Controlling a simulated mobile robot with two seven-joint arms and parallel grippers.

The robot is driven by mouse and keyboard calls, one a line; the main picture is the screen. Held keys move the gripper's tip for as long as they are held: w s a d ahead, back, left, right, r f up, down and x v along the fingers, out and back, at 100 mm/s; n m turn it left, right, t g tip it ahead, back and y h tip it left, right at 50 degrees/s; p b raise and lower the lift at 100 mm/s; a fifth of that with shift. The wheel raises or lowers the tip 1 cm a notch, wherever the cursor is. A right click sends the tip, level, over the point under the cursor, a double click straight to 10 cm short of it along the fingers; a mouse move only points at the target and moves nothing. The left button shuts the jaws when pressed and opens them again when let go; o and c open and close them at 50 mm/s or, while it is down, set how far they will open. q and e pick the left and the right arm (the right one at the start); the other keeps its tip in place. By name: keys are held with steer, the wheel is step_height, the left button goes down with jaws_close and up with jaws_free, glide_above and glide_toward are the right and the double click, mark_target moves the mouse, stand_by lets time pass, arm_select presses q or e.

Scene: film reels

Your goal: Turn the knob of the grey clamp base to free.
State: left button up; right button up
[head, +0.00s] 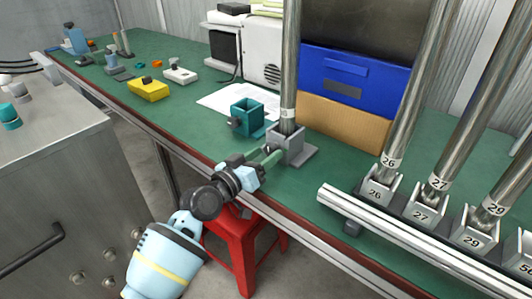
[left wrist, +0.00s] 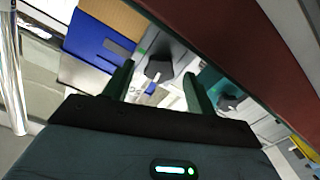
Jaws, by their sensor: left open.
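The grey clamp base (head: 290,146) stands near the front edge of the green bench and holds an upright metal pole (head: 290,70). Its dark knob (left wrist: 158,68) shows in the left wrist view, with a small white mark below it. My left gripper (head: 271,156) is open in front of the base's near left side. In the left wrist view the knob appears between the two green fingertips (left wrist: 157,82); I cannot tell whether they touch it. In the head view the gripper largely hides the knob. My right gripper is not in view.
A teal clamp base (head: 247,118) stands close behind and left; its dark knob (left wrist: 228,102) shows beside a finger. A blue box (head: 345,72) is behind. A rail with numbered poles (head: 400,105) is at right. A red stool (head: 243,245) is below the bench edge.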

arm_select(q)
steer(key=v, duration=0.5)
steer(key=shift+s+p, duration=0.1)
steer(key=shift+p, duration=0.3)
steer(key=shift+s+a, duration=0.4)
steer(key=shift+s, duration=0.1)
